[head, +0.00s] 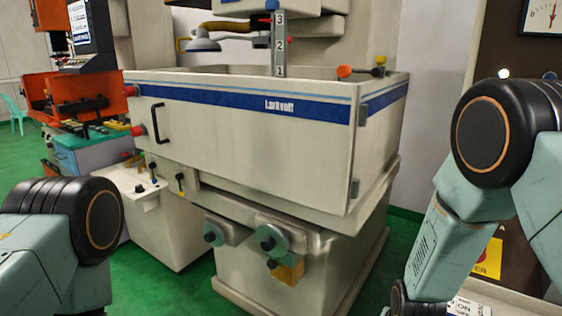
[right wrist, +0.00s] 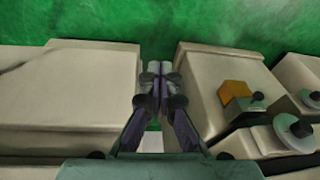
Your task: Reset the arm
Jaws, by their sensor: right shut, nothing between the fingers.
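My right gripper (right wrist: 157,72) is in the right wrist view. Its two fingers are together, with nothing between them. It points at the green floor and the gap between two pale machine parts. In the head view my right arm (head: 470,220) comes in from the right and hangs bent downward, with its gripper out of the frame. My left arm (head: 60,240) shows at the lower left, and its gripper is out of view.
A large beige spark erosion machine (head: 240,120) with a blue stripe stands ahead. Hand wheels (head: 268,240) stick out of its lower front. An orange machine (head: 75,95) stands at the left. Green floor (head: 150,270) lies between me and the machine. A dial gauge (head: 545,17) is at the upper right.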

